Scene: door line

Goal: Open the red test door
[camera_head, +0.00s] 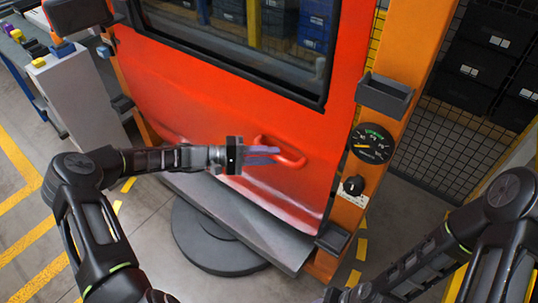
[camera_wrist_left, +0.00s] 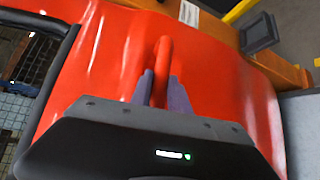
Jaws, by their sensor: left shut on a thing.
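The red test door (camera_head: 200,85) hangs in an orange frame in the head view, with a dark-edged window in its upper part. Its red handle (camera_head: 288,155) sits low on the right side of the door. My left gripper (camera_head: 268,154) reaches in from the left, and its purple fingers are shut on the handle. In the left wrist view the fingers (camera_wrist_left: 163,92) lie on both sides of the handle bar (camera_wrist_left: 163,58). No clear gap shows between door and frame. My right arm is at the lower right; its gripper is out of view.
The orange post (camera_head: 400,60) right of the door carries a gauge (camera_head: 372,144), a knob (camera_head: 353,186) and a small grey tray (camera_head: 385,95). A grey ledge (camera_head: 235,222) and a round dark base (camera_head: 205,245) are below. A white cabinet (camera_head: 80,100) stands left.

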